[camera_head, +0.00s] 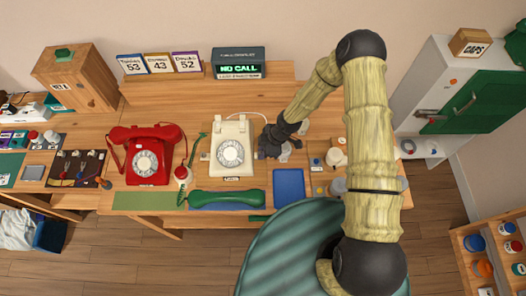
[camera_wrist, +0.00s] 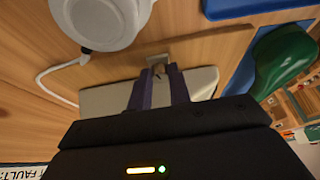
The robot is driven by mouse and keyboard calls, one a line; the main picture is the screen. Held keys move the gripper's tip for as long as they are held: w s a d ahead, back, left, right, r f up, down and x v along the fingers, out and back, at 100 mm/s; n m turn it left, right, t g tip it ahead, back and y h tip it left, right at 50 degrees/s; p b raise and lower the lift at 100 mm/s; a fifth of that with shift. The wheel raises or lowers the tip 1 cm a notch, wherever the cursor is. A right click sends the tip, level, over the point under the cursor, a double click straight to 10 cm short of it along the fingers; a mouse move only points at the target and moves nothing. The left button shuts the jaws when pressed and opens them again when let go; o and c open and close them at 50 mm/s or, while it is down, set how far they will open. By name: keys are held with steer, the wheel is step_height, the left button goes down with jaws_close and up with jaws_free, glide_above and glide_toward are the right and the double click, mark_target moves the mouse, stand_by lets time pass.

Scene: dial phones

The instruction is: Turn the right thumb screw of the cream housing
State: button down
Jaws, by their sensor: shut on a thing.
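The cream housing (camera_head: 231,134) of a dial phone stands on the wooden bench, its dial (camera_head: 230,153) facing up. My gripper (camera_head: 266,146) reaches down to its right side. In the wrist view the purple fingers of my gripper (camera_wrist: 159,92) are shut on the small right thumb screw (camera_wrist: 158,69), at the side of the cream housing (camera_wrist: 204,80). The fingers hide most of the screw, and its turn angle cannot be told. In the head view the screw is hidden behind my gripper.
A green handset (camera_head: 228,197) lies in front of the housing, with a blue mat (camera_head: 289,186) to its right. A red phone (camera_head: 147,153) stands to the left. A display box (camera_head: 238,64) reading "NO CALL" is behind. A white round object (camera_wrist: 100,22) is close in the wrist view.

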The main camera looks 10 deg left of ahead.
steer(key=m+t+b, duration=0.1)
steer(key=m+b, duration=0.2)
steer(key=m, duration=0.1)
steer(key=shift+s+f+t+b, duration=0.15)
steer(key=shift+f+t+b, duration=0.05)
steer(key=shift+t+b, duration=0.2)
steer(key=m+t+b, duration=0.1)
steer(key=m+b, duration=0.1)
steer(key=m, duration=0.1)
steer(key=m+t+b, duration=0.1)
steer(key=m+b, duration=0.1)
steer(key=shift+s+a+m, duration=0.1)
steer(key=shift+s+m, duration=0.1)
steer(key=shift+m, duration=0.2)
steer(key=m, duration=0.2)
steer(key=m+t+h+b, duration=0.1)
steer(key=m, duration=0.1)
steer(key=shift+s+a+r+m+h, duration=0.1)
steer(key=shift+a+r+m+h, duration=0.1)
steer(key=shift+m+h, duration=0.1)
steer(key=m+h, duration=0.1)
steer(key=m, duration=0.1)
steer(key=m+t, duration=0.1)
steer(key=m, duration=0.1)
steer(key=shift+a+m+h, duration=0.1)
steer(key=shift+m+h, duration=0.3)
steer(key=c, duration=1.3)
jaws_free()
steer(key=shift+s, duration=0.1)
